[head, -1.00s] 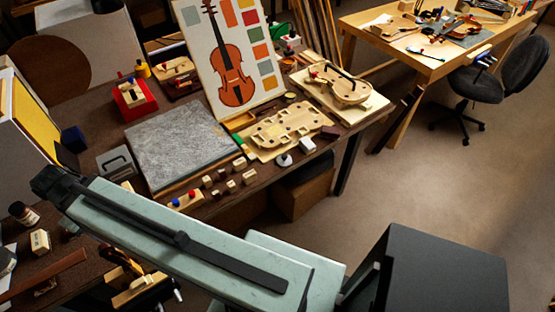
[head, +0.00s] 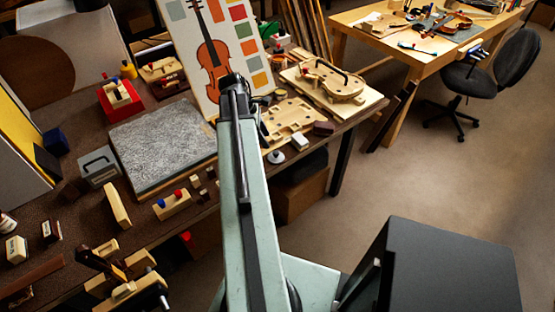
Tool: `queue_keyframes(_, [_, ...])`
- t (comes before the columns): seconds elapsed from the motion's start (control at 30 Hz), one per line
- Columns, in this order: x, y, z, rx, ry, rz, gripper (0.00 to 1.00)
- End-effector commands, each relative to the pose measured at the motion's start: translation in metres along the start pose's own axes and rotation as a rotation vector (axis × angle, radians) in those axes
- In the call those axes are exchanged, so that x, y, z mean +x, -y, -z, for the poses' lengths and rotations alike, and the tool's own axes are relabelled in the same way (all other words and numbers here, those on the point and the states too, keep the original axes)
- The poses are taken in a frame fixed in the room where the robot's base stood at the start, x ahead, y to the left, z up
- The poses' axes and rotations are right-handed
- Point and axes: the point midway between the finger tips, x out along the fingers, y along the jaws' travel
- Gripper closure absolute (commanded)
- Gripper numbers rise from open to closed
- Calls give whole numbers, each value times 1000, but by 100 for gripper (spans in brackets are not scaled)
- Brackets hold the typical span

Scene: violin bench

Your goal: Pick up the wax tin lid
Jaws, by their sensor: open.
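I cannot make out the wax tin lid for certain. A small pale round piece with a dark centre (head: 276,157) lies near the bench's front edge, right of my arm; it is too small to identify. My gripper (head: 234,82) is at the far end of my pale green arm, over the bench in front of the violin poster (head: 208,58). It is open, with its fingertips hard to make out. My arm hides the bench beneath it, including the strip between the grey stone slab and the wooden violin mould.
The grey stone slab (head: 160,148) lies left of my arm. The wooden mould (head: 291,117) and a violin body on a board (head: 330,82) lie right. The dark bench (head: 60,205) is crowded with small blocks. Open floor (head: 350,190) lies right of the bench.

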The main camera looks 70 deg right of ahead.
Motion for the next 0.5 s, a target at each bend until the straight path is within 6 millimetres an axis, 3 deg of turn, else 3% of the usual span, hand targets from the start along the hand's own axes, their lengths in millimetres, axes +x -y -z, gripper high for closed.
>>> queue_keyframes(0.17, [6,-1,-7,-7,4,5,52])
queue_keyframes(0.37, [32,0,-6,-5,4,5,52])
queue_keyframes(0.5, [31,0,-7,-5,3,5,52])
